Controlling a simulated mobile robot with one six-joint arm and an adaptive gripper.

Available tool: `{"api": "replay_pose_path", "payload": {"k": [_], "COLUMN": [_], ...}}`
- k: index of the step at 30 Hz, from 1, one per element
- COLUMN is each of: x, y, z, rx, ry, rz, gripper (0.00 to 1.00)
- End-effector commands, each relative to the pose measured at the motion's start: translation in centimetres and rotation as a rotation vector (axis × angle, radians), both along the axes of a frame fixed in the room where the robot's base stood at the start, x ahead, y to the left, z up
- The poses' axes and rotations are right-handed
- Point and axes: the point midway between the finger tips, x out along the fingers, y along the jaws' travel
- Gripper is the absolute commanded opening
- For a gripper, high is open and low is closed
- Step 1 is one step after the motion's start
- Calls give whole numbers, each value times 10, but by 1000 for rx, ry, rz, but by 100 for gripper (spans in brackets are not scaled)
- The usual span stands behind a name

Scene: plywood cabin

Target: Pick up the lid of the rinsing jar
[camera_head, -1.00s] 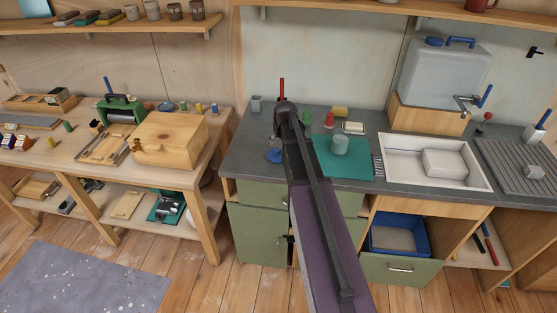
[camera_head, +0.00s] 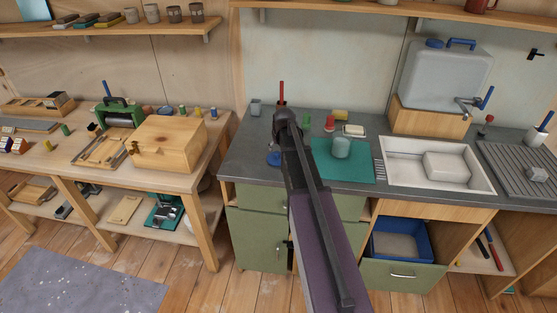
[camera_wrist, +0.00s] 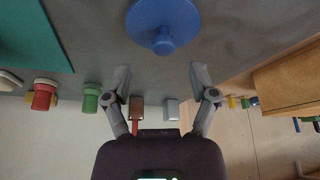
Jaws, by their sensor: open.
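The blue lid (camera_wrist: 163,25), a round disc with a knob, lies on the grey counter at the top of the wrist view. In the head view the fingers are hidden behind my arm.
The teal mat (camera_head: 353,176) lies right of my arm, then the sink (camera_head: 408,174). A green piece (camera_wrist: 91,97), a red piece (camera_wrist: 44,94) and a brown cup (camera_wrist: 138,108) stand near the counter's back. A wooden box (camera_head: 170,143) sits on the left bench.

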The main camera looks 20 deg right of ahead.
Motion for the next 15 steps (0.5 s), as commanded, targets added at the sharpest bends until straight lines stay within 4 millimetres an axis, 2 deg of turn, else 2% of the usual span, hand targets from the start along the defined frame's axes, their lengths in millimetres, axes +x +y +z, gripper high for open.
{"api": "replay_pose_path", "payload": {"k": [15], "x": [14], "y": [1], "z": [-39], "rx": [0], "ry": [0], "rz": [1], "gripper": [74]}}
